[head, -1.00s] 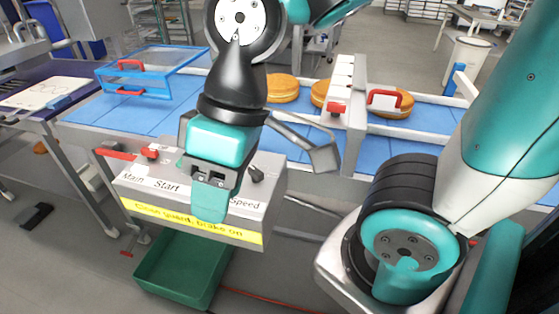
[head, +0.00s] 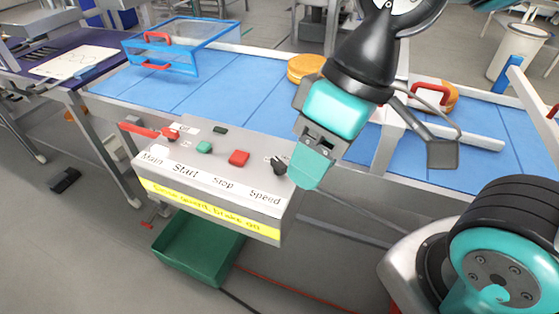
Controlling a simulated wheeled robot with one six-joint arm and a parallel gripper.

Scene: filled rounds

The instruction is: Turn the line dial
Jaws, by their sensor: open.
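The control box (head: 208,180) stands at the front of the blue conveyor, with labels Main, Start, Stop and Speed. The dial (head: 279,166) is a small black knob above the Speed label, at the box's right end. My gripper (head: 308,176) is open and empty, just right of the dial in the picture. Its near finger shows in teal; the other finger is largely hidden. I cannot tell whether it touches the dial. A red lever (head: 139,129) is above Main, a green button (head: 204,147) above Start, and a red button (head: 239,158) above Stop.
The blue conveyor (head: 205,95) runs behind the box. A blue-framed guard (head: 180,45) with red handles stands on it at left. Orange rounds (head: 305,67) lie behind my gripper. A green bin (head: 196,248) sits on the floor below the box.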

